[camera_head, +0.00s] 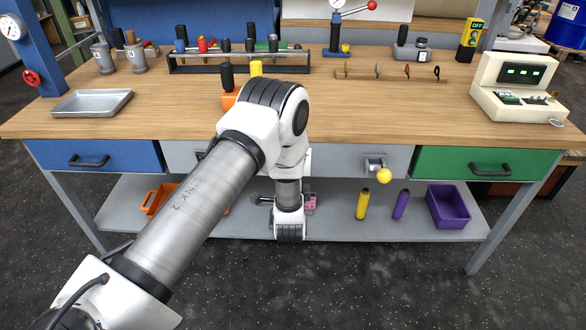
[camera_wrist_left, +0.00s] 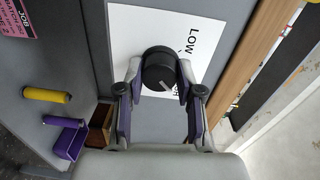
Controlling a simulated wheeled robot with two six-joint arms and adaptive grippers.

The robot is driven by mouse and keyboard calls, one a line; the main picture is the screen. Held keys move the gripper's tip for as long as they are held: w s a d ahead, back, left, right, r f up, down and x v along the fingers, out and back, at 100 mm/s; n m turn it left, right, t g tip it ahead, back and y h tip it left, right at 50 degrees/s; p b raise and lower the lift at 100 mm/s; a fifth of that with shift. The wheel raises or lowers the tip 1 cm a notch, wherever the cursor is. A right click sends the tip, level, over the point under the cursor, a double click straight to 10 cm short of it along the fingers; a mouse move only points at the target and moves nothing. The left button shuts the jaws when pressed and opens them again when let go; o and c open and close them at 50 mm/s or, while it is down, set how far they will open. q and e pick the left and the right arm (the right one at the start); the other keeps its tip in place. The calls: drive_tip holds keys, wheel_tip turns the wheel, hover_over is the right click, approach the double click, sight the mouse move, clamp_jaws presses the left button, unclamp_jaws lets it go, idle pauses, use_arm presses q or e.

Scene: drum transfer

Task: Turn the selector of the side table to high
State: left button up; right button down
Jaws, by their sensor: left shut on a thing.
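In the left wrist view, the selector (camera_wrist_left: 157,66) is a round black knob on a white plate (camera_wrist_left: 130,30). The plate reads LOW beside the knob, and part of another word shows behind the right finger. A pale mark shows on the knob's lower right face; which label it points at is unclear. My left gripper (camera_wrist_left: 159,76) has its two fingers closed on opposite sides of the knob. In the head view, my left arm reaches down to the front of the table (camera_head: 400,110), hiding the selector and the gripper. My right gripper is not in view.
The lower shelf (camera_head: 335,222) holds a yellow cylinder (camera_head: 362,204), a purple cylinder (camera_head: 401,204) and a purple bin (camera_head: 448,206). A yellow ball knob (camera_head: 384,175) sticks out from the front panel. A metal tray (camera_head: 92,103) and a rack (camera_head: 235,66) stand on the tabletop.

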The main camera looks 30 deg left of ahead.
use_arm(q)
drive_tip(key=o, duration=1.2)
drive_tip(key=shift+c, duration=0.2)
drive_tip(key=v, duration=1.2)
